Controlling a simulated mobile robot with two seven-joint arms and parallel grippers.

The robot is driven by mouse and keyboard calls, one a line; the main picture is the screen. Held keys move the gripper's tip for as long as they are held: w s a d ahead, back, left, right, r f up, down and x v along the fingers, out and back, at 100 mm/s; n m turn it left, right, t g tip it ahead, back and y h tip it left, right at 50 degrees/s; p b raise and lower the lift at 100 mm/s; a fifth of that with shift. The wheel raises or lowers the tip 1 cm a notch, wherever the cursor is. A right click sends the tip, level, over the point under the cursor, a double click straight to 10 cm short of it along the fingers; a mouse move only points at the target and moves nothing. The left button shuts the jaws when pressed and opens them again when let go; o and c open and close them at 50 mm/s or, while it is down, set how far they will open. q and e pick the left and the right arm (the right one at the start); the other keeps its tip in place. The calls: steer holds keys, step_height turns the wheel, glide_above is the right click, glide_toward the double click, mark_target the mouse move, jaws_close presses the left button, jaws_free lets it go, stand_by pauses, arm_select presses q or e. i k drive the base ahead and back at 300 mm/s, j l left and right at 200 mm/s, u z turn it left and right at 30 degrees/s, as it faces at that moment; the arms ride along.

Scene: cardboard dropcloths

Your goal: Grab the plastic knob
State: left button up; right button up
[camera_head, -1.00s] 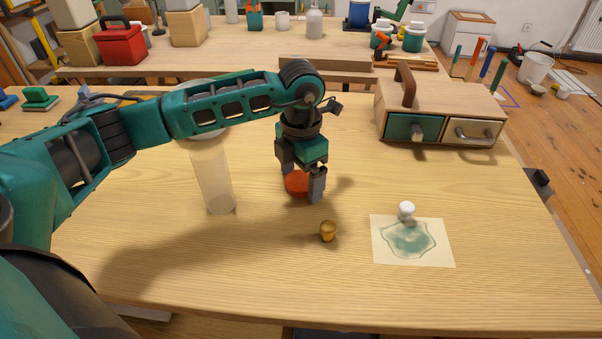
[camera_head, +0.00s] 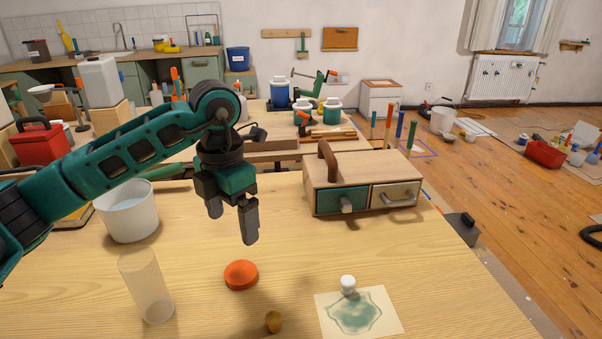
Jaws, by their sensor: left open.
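A small white knob (camera_head: 347,284), plastic-looking, stands at the top edge of a cream paper sheet (camera_head: 388,312) with a green stain, right of centre. A small golden-brown knob (camera_head: 274,321) stands on the table to its left, near the bottom edge of the view. A round orange-red disc (camera_head: 241,275) lies behind that. My left gripper (camera_head: 232,222) is open and empty, fingers pointing down, raised above the table behind the disc. It is to the left of and apart from both small knobs. My right gripper is not in view.
A clear cylinder (camera_head: 146,288) and a white bucket (camera_head: 128,218) stand at the left. A wooden drawer box (camera_head: 330,170) with a green and a pale drawer stands behind the paper. The tabletop (camera_head: 430,260) right of the paper is clear.

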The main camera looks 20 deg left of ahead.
mark_target(347, 282)
steer(key=k, duration=1)
